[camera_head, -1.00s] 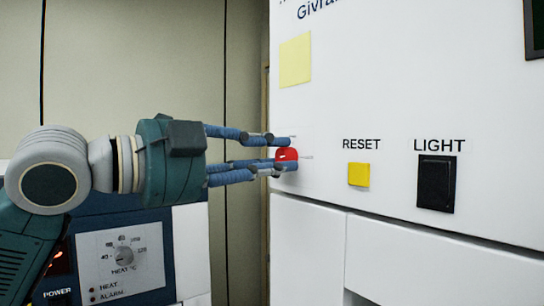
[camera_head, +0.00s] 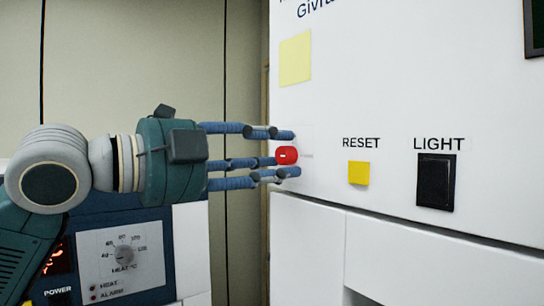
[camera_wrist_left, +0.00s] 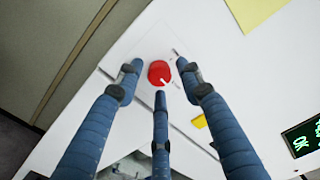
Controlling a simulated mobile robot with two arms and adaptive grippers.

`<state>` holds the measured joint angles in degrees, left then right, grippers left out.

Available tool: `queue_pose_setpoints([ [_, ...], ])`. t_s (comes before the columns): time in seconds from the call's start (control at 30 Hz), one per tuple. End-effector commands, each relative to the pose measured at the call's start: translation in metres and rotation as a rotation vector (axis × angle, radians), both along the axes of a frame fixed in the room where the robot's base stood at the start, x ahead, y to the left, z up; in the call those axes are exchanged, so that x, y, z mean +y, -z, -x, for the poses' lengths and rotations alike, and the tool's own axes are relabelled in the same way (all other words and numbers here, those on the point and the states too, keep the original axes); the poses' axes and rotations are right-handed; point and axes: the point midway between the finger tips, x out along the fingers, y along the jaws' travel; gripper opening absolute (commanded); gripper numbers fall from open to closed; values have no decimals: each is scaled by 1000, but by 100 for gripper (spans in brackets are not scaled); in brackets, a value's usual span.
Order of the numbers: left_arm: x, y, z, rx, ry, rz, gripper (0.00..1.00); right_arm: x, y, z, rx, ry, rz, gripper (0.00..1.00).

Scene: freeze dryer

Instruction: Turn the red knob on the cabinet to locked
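The red knob (camera_head: 286,156) is on the white cabinet front (camera_head: 390,90), left of the RESET button. A short white mark shows on its face. My left gripper (camera_head: 283,153) reaches in from the left with its blue fingers spread around the knob. In the left wrist view, the knob (camera_wrist_left: 159,72) sits between the fingertips, with small gaps at the left and right fingers. The third finger is just below it; I cannot tell whether it touches. The left gripper looks open. My right gripper is not in view.
A yellow RESET button (camera_head: 358,173) and a black LIGHT switch (camera_head: 436,182) are right of the knob. A yellow note (camera_head: 295,59) is above it. A blue panel with a HEAT dial (camera_head: 124,257) stands at lower left, below my arm.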

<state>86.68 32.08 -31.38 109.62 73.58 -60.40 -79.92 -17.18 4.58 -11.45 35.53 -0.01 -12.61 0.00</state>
Motion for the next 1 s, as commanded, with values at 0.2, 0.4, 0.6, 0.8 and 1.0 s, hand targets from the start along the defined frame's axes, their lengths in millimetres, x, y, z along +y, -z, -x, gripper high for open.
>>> queue_pose_setpoints([
  [0.2,0,0,0,1,-1,1,42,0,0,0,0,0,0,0],
  [0.4,10,0,5,1,-4,3,42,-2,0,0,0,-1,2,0],
  [0.6,41,0,27,-1,-7,1,42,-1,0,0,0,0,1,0],
  [0.8,74,0,52,0,-6,2,42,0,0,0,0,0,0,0],
  [1.0,93,0,68,0,-2,0,42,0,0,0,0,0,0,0],
])
